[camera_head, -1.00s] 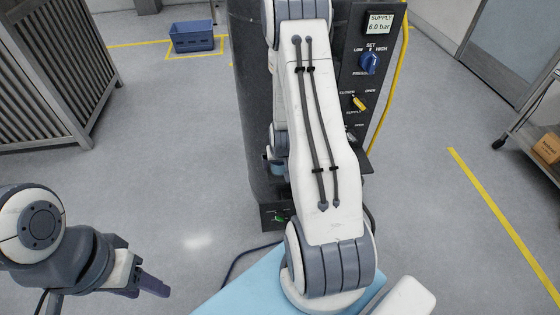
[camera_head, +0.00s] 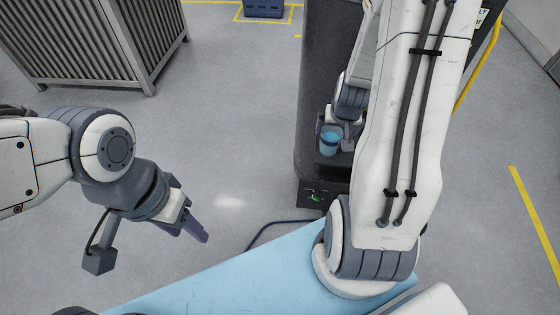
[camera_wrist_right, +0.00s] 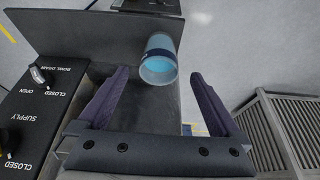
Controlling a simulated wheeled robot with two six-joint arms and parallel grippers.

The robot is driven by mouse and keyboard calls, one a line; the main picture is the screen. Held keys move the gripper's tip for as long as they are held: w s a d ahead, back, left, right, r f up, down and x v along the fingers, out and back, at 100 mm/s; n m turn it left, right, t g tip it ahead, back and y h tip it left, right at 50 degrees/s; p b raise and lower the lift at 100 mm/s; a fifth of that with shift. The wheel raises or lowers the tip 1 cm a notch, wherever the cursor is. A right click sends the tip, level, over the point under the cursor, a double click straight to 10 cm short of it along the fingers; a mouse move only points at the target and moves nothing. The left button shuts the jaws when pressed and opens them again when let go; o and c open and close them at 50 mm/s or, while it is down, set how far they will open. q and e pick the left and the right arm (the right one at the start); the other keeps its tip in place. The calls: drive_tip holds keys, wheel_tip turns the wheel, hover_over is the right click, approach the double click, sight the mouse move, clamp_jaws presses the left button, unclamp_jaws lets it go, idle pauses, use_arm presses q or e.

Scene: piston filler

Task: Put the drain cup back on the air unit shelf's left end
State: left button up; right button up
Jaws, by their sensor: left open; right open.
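The drain cup (camera_head: 331,143) is a blue cup with a dark band, in front of the dark air unit (camera_head: 318,85), near its left edge. In the right wrist view the cup (camera_wrist_right: 158,66) is at the end of a dark flat plate (camera_wrist_right: 90,32) that looks like the shelf. Whether it rests on the plate I cannot tell. My right gripper (camera_wrist_right: 160,76) is open, with the cup at and beyond its fingertips and a gap on both sides. In the head view my right arm partly hides this area. My left gripper (camera_head: 197,227) is open, empty, over the floor.
The unit's control panel with its labelled valves (camera_wrist_right: 35,105) is close to my right gripper. A slatted grey cabinet (camera_head: 90,45) stands at the far left and a blue crate (camera_head: 264,8) at the back. The floor between cabinet and unit is clear.

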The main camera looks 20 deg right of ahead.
drive_tip(key=a+r+n+y, duration=0.2)
drive_tip(key=a+r+n, duration=0.1)
drive_tip(key=a, duration=0.7)
drive_tip(key=a+r+n+y, duration=0.1)
drive_tip(key=a+r+n, duration=0.2)
drive_tip(key=a, duration=0.7)
drive_tip(key=s+a+r+n+g, duration=0.2)
drive_tip(key=s+a, duration=0.3)
drive_tip(key=s, duration=0.3)
drive_tip(key=s+a+r+n+g, duration=0.1)
drive_tip(key=s+a+r+n, duration=0.3)
drive_tip(key=s, duration=0.4)
drive_tip(key=shift+s+a+r+n+g, duration=0.25)
drive_tip(key=shift+s+a+n+g, duration=0.15)
drive_tip(key=shift+a+n, duration=0.65)
drive_tip(key=shift+a+m, duration=0.2)
drive_tip(key=shift+m, duration=0.15)
